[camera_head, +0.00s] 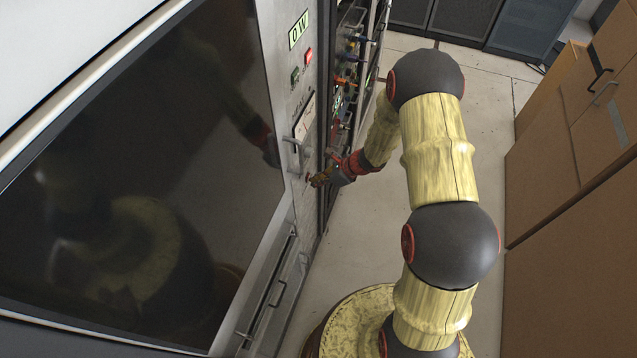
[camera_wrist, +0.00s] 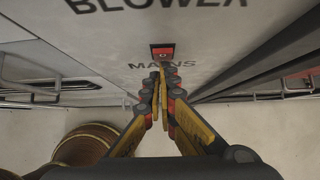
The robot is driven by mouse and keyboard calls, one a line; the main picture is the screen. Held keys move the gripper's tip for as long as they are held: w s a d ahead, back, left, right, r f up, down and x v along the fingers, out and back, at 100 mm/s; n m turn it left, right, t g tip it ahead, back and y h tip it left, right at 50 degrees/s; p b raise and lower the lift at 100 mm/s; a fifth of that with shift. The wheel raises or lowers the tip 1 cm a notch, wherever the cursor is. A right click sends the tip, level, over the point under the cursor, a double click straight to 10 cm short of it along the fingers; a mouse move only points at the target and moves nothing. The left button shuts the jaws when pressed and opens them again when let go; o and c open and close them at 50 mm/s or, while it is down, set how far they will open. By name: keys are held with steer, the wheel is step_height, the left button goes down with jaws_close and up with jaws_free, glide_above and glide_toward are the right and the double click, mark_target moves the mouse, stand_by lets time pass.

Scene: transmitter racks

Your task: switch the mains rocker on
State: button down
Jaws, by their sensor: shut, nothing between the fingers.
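I cannot tell whether the tips touch the panel. In the head view my gripper (camera_head: 316,181) is at the rack's front panel. The rocker cannot be made out there.
Brown cabinets (camera_head: 560,200) stand right, with clear floor (camera_head: 495,90) between.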

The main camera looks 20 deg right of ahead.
steer(key=shift+r, duration=0.15)
steer(key=shift+r+p, duration=0.5)
steer(key=shift+r, duration=0.25)
steer(key=s+d+f+p+v, duration=0.1)
steer(key=d+v, duration=0.1)
steer(key=v, duration=1)
steer(key=shift+s+p, duration=0.3)
steer(key=shift+p, duration=0.1)
steer(key=shift+d+f, duration=0.15)
